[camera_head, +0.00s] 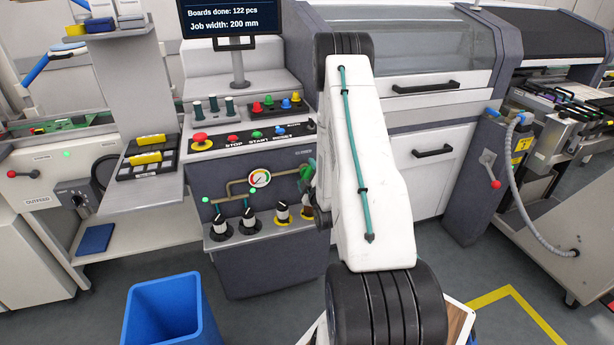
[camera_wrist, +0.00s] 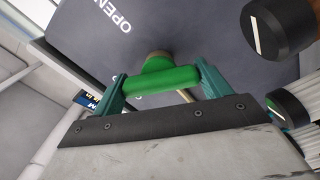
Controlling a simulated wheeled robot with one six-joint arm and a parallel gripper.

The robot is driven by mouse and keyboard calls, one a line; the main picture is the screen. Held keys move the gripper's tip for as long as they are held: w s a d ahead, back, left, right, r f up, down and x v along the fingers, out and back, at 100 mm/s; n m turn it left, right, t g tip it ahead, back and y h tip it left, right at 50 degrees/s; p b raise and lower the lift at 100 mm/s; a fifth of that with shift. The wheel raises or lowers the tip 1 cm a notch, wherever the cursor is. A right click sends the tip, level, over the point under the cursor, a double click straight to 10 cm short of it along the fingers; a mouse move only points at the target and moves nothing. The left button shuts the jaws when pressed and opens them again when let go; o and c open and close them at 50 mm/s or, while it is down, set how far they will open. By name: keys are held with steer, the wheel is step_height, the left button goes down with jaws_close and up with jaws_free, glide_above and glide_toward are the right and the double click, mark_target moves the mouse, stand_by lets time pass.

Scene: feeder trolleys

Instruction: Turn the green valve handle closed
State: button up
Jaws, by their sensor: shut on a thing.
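The green valve handle (camera_wrist: 160,80) is a bar on a round hub, fixed to a dark panel marked OPEN. My gripper (camera_wrist: 160,84) has its two teal fingers at the two ends of the bar and is shut on it. In the head view the green handle (camera_head: 306,171) shows only in part at the right end of the brass pipe, beside my white arm. Most of my gripper is hidden behind the arm there.
A pressure gauge (camera_head: 260,178) sits on the brass pipe left of the valve. Black knobs (camera_head: 282,212) stand on the ledge below, and two show close by on the right in the wrist view (camera_wrist: 278,28). A red emergency button (camera_head: 200,140) and a blue bin (camera_head: 172,310) are to the left.

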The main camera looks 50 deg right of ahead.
steer(key=n, duration=0.5)
steer(key=shift+w+a, duration=0.1)
steer(key=shift+n, duration=0.3)
stand_by(0.4)
steer(key=o, duration=1)
steer(key=shift+s+a+f, duration=0.1)
steer(key=shift+s+a, duration=0.05)
steer(key=shift+s, duration=0.25)
steer(key=v, duration=0.7)
